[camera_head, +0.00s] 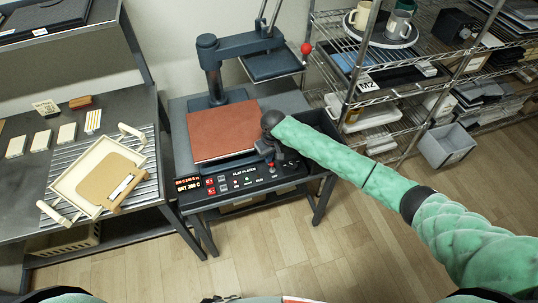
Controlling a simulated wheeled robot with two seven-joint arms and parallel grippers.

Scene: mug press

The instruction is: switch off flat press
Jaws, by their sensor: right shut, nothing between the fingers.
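The flat press stands on a dark table in the middle, with its upper platen (271,66) swung up and a red ball (306,48) on its lever. A red-brown pad (221,133) covers the lower plate. The control panel (235,182) runs along the front, with lit red displays, small buttons and a red part (271,165) near its right end. My right gripper (270,160) is shut and empty, pointing down over the panel's right end. Its fingertips are small and dark, so I cannot tell whether they touch the panel. My left gripper is out of view.
A cream frame with a tan pad (104,182) lies on a slatted rack on the left table. Several small blocks (67,132) lie behind it. A wire shelf (345,90) with mugs and trays stands right. A grey bin (446,146) sits by it. The floor in front is clear.

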